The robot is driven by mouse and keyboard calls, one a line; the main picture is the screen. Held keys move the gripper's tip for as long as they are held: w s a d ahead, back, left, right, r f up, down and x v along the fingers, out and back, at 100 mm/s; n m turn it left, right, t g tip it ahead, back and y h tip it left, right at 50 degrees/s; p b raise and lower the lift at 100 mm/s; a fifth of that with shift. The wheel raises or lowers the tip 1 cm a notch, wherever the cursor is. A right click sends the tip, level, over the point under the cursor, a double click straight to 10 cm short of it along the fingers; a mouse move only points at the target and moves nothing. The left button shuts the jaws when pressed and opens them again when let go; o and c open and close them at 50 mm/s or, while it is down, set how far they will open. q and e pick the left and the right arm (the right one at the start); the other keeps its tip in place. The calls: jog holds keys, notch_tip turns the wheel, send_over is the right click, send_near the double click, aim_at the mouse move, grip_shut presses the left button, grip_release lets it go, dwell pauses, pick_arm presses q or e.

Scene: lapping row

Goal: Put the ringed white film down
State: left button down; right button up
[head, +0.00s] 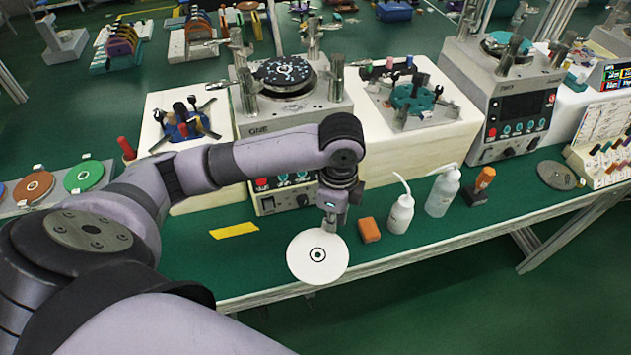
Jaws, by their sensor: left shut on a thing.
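The ringed white film (302,262) is a round white disc with a black ring around its centre. My left gripper (329,222) is shut on its upper edge and holds it in front of the green bench (262,258), by the front edge. The disc's face is turned toward me, and its lower part overlaps the bench edge in the picture. I cannot tell how far it is above the bench top. The fingertips are small and partly hidden at the disc's rim. My right gripper is not in view.
A yellow strip (234,230) lies left. Lapping machines (507,95) line the back. Bare bench shows between the strip and the film.

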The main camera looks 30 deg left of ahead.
pick_arm(q)
jog(key=w+r+m, duration=0.4)
jog(key=r+m, duration=0.3)
jog(key=m, duration=0.3)
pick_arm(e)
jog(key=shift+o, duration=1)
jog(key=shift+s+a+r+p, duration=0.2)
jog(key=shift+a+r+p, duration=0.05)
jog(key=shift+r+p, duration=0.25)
pick_arm(q)
jog(key=m+p, duration=0.1)
send_near(338, 231)
jog(key=shift+s+d+f, duration=0.2)
jog(key=shift+s+f, duration=0.25)
jog(key=shift+s, duration=0.05)
jog(key=shift+s+d+f, duration=0.15)
jog(key=shift+s+f, duration=0.3)
jog(key=shift+s, duration=0.1)
jog(key=shift+f, duration=2.4)
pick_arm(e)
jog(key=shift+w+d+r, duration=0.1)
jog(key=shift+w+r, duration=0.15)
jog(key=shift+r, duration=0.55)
pick_arm(q)
jog(key=shift+f, duration=0.1)
jog(key=c, duration=1.6)
grip_release()
jog(key=shift+c, duration=0.2)
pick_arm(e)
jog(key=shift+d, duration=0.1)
